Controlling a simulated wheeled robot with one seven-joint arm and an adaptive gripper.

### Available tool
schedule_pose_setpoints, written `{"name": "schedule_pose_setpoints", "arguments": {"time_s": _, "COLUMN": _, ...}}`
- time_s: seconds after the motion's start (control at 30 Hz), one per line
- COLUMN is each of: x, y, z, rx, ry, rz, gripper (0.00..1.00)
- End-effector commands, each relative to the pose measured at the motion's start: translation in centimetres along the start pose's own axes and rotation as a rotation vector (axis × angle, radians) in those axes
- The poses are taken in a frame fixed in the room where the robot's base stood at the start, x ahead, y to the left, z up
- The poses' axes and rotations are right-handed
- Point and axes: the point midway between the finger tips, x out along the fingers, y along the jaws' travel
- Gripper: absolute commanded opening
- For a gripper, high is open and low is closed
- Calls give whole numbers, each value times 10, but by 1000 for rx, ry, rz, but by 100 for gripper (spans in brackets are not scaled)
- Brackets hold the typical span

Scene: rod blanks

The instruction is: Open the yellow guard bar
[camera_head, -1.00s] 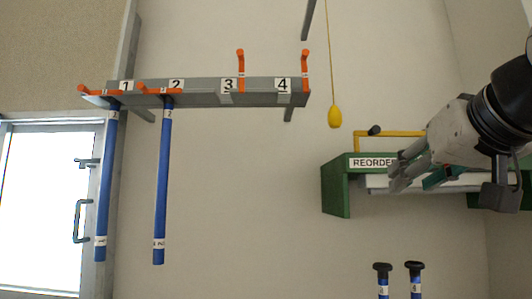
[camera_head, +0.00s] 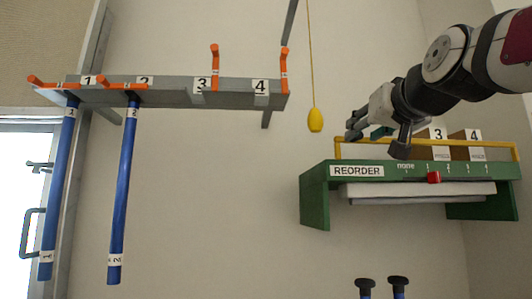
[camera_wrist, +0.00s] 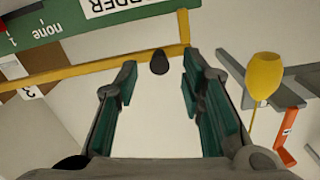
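The yellow guard bar (camera_head: 470,143) runs along the top of the green REORDER shelf, in front of the numbered boxes. In the wrist view the bar (camera_wrist: 100,66) crosses the top, with a dark round knob (camera_wrist: 159,62) near its end. My gripper (camera_head: 356,124) is at the bar's left end, partly covering it. In the wrist view my gripper (camera_wrist: 160,75) is open, and the knob shows between its two green-padded fingers. Nothing is held. I cannot tell how far the knob is from the fingertips.
The green shelf (camera_head: 314,205) bears a red slider (camera_head: 434,178) and boxes 3 and 4. A yellow pull (camera_head: 314,120) hangs on a cord left of my gripper. A grey rack (camera_head: 180,92) with blue rods (camera_head: 122,190) is further left. Two dark-topped rods (camera_head: 398,284) stand below.

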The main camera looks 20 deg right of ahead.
Motion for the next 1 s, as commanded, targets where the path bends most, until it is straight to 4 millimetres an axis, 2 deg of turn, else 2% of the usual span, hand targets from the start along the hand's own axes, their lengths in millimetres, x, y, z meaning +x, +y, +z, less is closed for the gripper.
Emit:
{"name": "schedule_pose_setpoints", "arguments": {"time_s": 0.1, "x": 19, "y": 0, "z": 0, "rx": 0, "ry": -2, "rz": 0, "gripper": 36}}
{"name": "schedule_pose_setpoints", "arguments": {"time_s": 0.27, "x": 34, "y": 0, "z": 0, "rx": 1, "ry": 0, "rz": 1, "gripper": 36}}
{"name": "schedule_pose_setpoints", "arguments": {"time_s": 0.63, "x": 40, "y": 0, "z": 0, "rx": 0, "ry": 1, "rz": 0, "gripper": 36}}
{"name": "schedule_pose_setpoints", "arguments": {"time_s": 0.67, "x": 40, "y": 0, "z": 0, "rx": 0, "ry": 1, "rz": 0, "gripper": 34}}
{"name": "schedule_pose_setpoints", "arguments": {"time_s": 0.8, "x": 39, "y": 0, "z": 0, "rx": 0, "ry": 1, "rz": 1, "gripper": 2}}
{"name": "schedule_pose_setpoints", "arguments": {"time_s": 1.0, "x": 39, "y": 0, "z": 0, "rx": 0, "ry": 1, "rz": 0, "gripper": 0}}
